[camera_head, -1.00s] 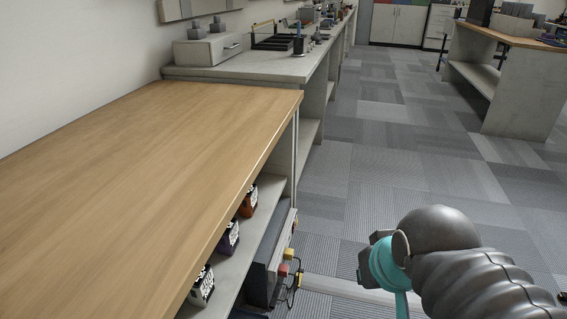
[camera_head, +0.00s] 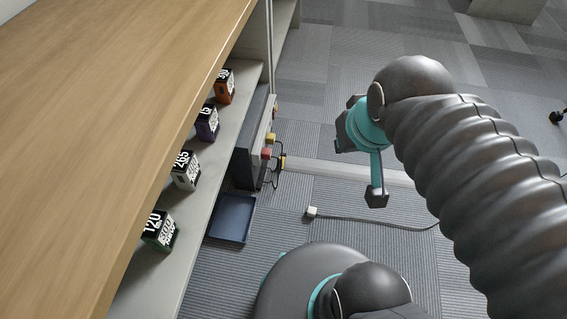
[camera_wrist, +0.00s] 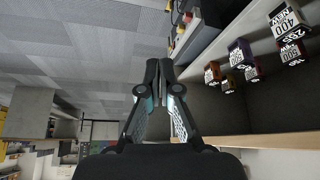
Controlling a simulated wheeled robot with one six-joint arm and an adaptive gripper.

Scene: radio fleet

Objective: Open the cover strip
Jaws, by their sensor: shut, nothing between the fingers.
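A long pale grey strip (camera_head: 340,172), which looks like the cover strip, lies on the carpet in the head view. It runs right from the device at the shelf and passes behind my arm. I cannot tell whether it is open or closed, and I cannot make it out in the wrist view. My gripper (camera_wrist: 158,78) is shut and empty in the wrist view, with its fingertips together in the air. The device with coloured knobs (camera_wrist: 184,28) and the shelf boxes are beyond it.
A grey device (camera_head: 252,145) with red and yellow knobs stands beside the wooden-topped bench (camera_head: 120,110). Several numbered boxes, including a green one (camera_head: 160,232), sit on its shelf. A blue tray (camera_head: 232,217) and a white plug (camera_head: 311,211) with a grey cable lie on the floor.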

